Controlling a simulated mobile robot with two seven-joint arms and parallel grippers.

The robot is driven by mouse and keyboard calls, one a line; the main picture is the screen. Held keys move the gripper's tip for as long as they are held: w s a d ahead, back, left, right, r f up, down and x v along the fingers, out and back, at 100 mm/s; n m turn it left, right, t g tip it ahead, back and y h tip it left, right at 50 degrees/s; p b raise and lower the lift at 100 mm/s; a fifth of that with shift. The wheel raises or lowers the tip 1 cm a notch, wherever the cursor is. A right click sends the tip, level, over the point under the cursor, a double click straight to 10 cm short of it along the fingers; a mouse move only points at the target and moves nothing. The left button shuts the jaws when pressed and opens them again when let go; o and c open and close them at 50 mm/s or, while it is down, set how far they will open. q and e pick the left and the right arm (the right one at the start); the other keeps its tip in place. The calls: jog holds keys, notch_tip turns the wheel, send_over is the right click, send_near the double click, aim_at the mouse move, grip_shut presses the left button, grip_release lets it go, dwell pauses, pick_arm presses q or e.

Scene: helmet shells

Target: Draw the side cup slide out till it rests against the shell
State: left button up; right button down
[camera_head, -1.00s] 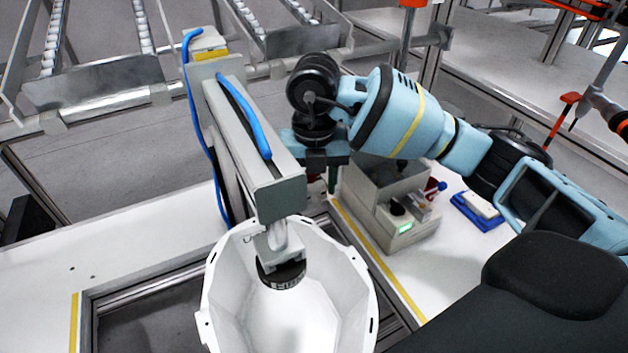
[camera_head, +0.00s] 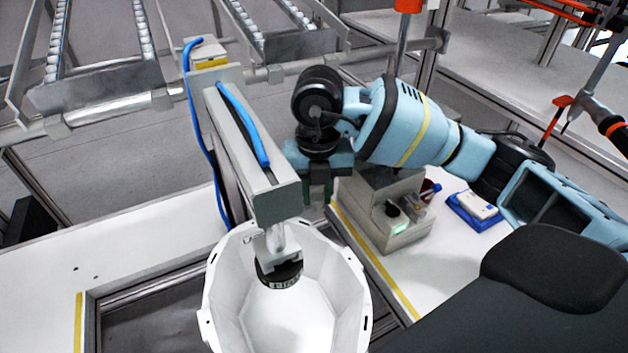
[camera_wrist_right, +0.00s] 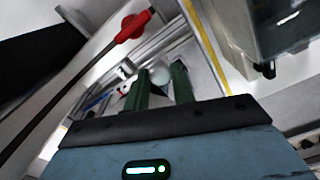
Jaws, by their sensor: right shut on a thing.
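The white faceted shell (camera_head: 345,290) sits open side up under a grey overhead arm, whose black round pad (camera_head: 280,272) is inside it. My right gripper (camera_head: 321,190) points down just behind and right of that arm, beyond the shell's far rim. Its green fingers (camera_wrist_right: 161,78) are shut on a small pale rounded part (camera_wrist_right: 160,74), seemingly the side cup slide's handle. The slide's body and its cup are hidden in the head view, so I cannot tell the gap to the shell. My left gripper is out of view.
A grey device (camera_head: 390,225) with a green display stands right of the gripper, near a blue tray (camera_head: 470,212). Blue hoses (camera_head: 242,122) run along the overhead arm. A red-handled lever (camera_wrist_right: 133,25) shows in the wrist view. Roller tracks (camera_head: 140,40) lie behind.

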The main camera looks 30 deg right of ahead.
jog(key=shift+s, duration=0.4)
jog(key=c, duration=1.2)
grip_release()
jog(key=shift+o, duration=0.2)
notch_tip(320, 180, up, 8)
jog(key=shift+f, duration=0.1)
jog(key=shift+f, duration=0.1)
